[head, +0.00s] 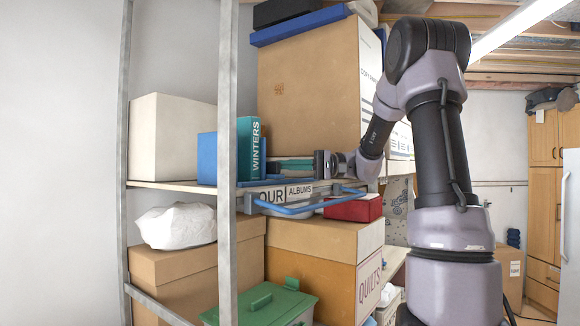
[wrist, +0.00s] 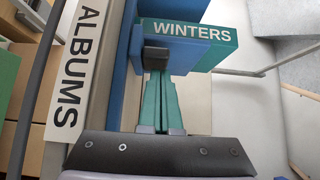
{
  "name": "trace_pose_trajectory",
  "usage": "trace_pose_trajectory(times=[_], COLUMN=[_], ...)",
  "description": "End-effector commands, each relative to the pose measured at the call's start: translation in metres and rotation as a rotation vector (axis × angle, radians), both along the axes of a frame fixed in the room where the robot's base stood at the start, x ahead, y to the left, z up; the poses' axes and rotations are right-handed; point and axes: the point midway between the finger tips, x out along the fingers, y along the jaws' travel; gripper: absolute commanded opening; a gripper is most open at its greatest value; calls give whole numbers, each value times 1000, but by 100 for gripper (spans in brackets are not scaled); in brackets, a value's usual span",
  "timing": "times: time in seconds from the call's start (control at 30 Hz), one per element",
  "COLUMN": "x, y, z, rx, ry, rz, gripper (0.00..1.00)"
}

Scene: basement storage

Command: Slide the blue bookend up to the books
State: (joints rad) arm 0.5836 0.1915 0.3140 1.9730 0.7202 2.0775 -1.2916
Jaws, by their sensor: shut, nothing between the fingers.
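The teal book marked WINTERS (head: 250,150) stands upright on the shelf, with a blue book (head: 207,160) on its left. The WINTERS book also shows in the wrist view (wrist: 215,50). The blue bookend (wrist: 122,82) has a flat base along the shelf and a low upright face beside the right side of WINTERS. Its base shows as a thin blue strip in the head view (head: 285,181). My gripper (wrist: 157,58) is shut and empty, pointing left over the base. Its dark fingertips are at or very near the upright face; contact and any gap to the book cannot be told.
A large cardboard box (head: 305,85) stands behind my gripper. A grey shelf post (head: 227,230) crosses in front at left. The ALBUMS label (head: 300,191) runs along the shelf front, with a blue rail (head: 305,211) and a red box (head: 352,208) close by.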

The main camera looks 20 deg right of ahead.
Motion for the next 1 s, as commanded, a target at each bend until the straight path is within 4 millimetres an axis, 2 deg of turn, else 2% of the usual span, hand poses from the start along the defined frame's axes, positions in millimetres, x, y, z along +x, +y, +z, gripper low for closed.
trace_pose_trajectory(times=[0.23, 0.4, 0.53, 1.0], x=[-3, -22, -31, -28], y=[3, 27, 38, 38], z=[0, 1, 0, 0], rx=[-1, -1, -1, 0], ry=[-1, -1, -1, 0], rz=[1, 3, 2, 0], gripper=[0, 0, 0, 0])
